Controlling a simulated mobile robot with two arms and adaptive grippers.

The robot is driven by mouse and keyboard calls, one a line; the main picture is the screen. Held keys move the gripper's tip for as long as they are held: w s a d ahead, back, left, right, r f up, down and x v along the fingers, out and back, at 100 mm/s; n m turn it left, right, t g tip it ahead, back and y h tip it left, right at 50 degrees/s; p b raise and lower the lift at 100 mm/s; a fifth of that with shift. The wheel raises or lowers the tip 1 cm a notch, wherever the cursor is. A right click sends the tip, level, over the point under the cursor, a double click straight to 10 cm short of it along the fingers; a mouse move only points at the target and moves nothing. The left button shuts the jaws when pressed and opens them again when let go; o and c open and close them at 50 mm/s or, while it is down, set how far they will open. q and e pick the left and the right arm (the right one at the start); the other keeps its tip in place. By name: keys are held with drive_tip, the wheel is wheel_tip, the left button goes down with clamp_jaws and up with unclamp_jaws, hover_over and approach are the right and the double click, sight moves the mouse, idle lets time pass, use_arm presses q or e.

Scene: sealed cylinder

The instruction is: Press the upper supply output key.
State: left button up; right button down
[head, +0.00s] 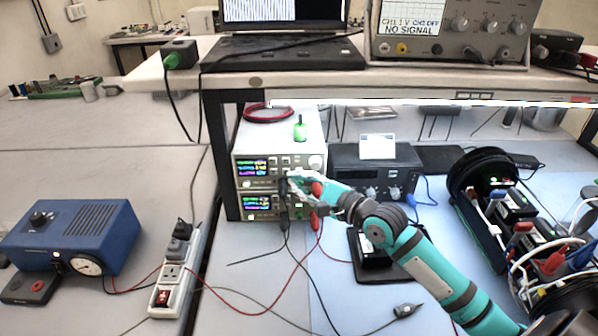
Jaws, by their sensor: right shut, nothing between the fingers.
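Two power supplies are stacked under the shelf at the centre. The upper supply (246,158) has a lit display on the left of its front and a round knob on the right. The lower supply (240,205) has a similar lit display and black and red leads plugged into its front. My right gripper (290,179) is shut and empty, with its fingertips at the right part of the upper supply's front. It hides part of that front, and I cannot tell which key it covers or whether it touches one. My left gripper is not in view.
A raised shelf (255,82) with a laptop and an oscilloscope (455,30) runs above the supplies. A black instrument (375,170) stands right of them. A blue box (75,238) and a power strip (180,272) lie left. Loose leads cross the bench in front.

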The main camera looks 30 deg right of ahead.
drive_tip(key=shift+w+d, duration=0.2)
drive_tip(key=shift+w, duration=0.2)
drive_tip(key=shift+w+d+p, duration=0.2)
drive_tip(key=shift+w+p, duration=0.1)
idle(0.8)
idle(0.3)
drive_tip(key=shift+s+a+r+p, duration=0.1)
drive_tip(key=shift+s+a+p, duration=0.15)
drive_tip(key=shift+p, duration=0.25)
drive_tip(key=shift+s+a+p, duration=0.15)
drive_tip(key=shift+s+p, duration=0.15)
drive_tip(key=shift+s, duration=0.2)
